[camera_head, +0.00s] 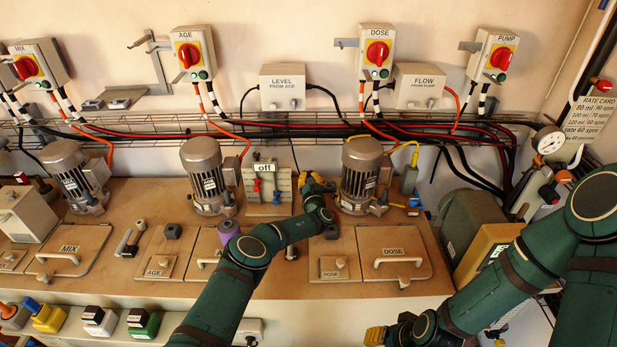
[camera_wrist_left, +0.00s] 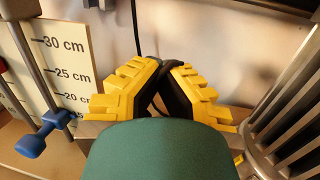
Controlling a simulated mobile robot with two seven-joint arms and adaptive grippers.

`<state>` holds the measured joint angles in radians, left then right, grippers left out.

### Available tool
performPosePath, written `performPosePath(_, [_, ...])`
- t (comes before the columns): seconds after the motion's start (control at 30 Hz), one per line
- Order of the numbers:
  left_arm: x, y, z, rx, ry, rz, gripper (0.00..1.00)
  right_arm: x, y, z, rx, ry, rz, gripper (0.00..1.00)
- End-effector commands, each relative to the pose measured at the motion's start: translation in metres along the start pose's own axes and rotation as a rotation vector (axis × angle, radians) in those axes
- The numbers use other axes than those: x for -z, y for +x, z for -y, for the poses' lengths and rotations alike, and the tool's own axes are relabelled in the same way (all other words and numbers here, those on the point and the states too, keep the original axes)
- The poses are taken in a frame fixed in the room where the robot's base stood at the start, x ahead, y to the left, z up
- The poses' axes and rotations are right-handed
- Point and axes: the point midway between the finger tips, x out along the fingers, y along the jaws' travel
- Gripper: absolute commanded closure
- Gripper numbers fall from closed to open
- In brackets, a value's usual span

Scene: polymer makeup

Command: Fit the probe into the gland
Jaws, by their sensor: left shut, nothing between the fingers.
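My left gripper (camera_head: 308,181) is at the back of the bench, between the white scale board (camera_head: 283,187) and the DOSE motor (camera_head: 362,170). In the left wrist view its yellow fingers (camera_wrist_left: 162,72) are shut against each other, with nothing held. A thin black cable (camera_wrist_left: 136,25) hangs behind the fingertips. I cannot pick out the probe or the gland with certainty; the arm and fingers hide part of the bench. My right gripper (camera_head: 375,336) is at the bottom edge, only partly in view, and its opening does not show.
The board, marked in cm, also shows in the left wrist view (camera_wrist_left: 60,62), with a blue knob (camera_wrist_left: 31,145) close to the left finger. The ribbed motor is close on the right (camera_wrist_left: 290,120). The wire tray (camera_head: 330,128) carries cables behind. DOSE lid (camera_head: 415,243) lies in front.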

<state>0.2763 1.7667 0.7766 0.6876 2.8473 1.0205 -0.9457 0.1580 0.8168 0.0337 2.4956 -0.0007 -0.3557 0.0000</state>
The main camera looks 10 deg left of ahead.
Motion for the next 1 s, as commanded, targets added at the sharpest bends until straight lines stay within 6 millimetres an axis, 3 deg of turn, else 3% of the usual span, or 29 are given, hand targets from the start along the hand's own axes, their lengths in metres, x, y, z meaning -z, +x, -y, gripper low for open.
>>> performPosePath(0.37, [0.000,0.000,0.000,0.001,0.000,0.000,1.00,0.000,0.000,0.000,0.000,0.000,0.000,0.57])
performPosePath(0.43, [0.000,0.000,0.000,0.001,0.000,0.000,0.78,0.000,0.000,0.000,0.000,0.000,0.000,0.57])
performPosePath(0.47, [0.000,0.000,0.000,0.001,0.000,0.000,0.77,0.000,0.000,0.000,0.000,0.000,0.000,0.57])
performPosePath(0.8, [0.000,-0.001,0.000,0.002,0.000,-0.001,0.77,0.000,0.000,0.000,0.000,0.000,0.000,0.57])
performPosePath(1.0, [0.001,-0.012,0.000,0.003,-0.002,-0.002,0.77,0.000,0.000,0.000,0.000,0.000,0.000,0.57])
